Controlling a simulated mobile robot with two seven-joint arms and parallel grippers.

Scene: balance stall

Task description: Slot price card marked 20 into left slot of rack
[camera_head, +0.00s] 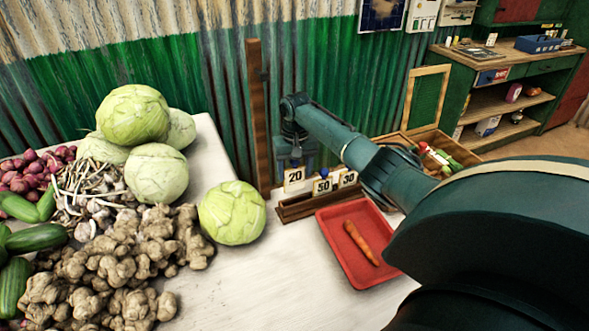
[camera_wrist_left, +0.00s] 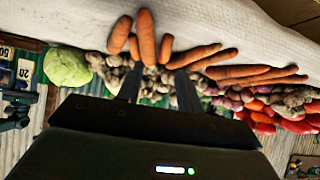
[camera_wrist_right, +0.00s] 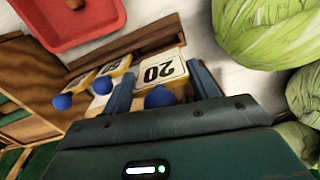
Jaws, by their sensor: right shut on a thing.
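The white price card marked 20 (camera_head: 294,176) is upright at the left end of the brown wooden rack (camera_head: 296,209). My right gripper (camera_head: 292,160) is shut on it from above; in the right wrist view the card (camera_wrist_right: 161,70) and its blue knob lie between the fingers (camera_wrist_right: 162,90). Its lower edge is at the rack's rail (camera_wrist_right: 120,48); I cannot tell whether it is inside the slot. Cards marked 50 (camera_head: 322,186) and 30 (camera_head: 348,178) stand to its right in the rack. My left gripper (camera_wrist_left: 158,92) is open and empty, shown only in its wrist view.
A red tray (camera_head: 335,252) with a carrot (camera_head: 361,243) lies right in front of the rack. A single cabbage (camera_head: 232,212) sits close to the rack's left. A wooden post (camera_head: 259,120) stands behind. Ginger (camera_head: 130,255) and other vegetables fill the left; the front table is clear.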

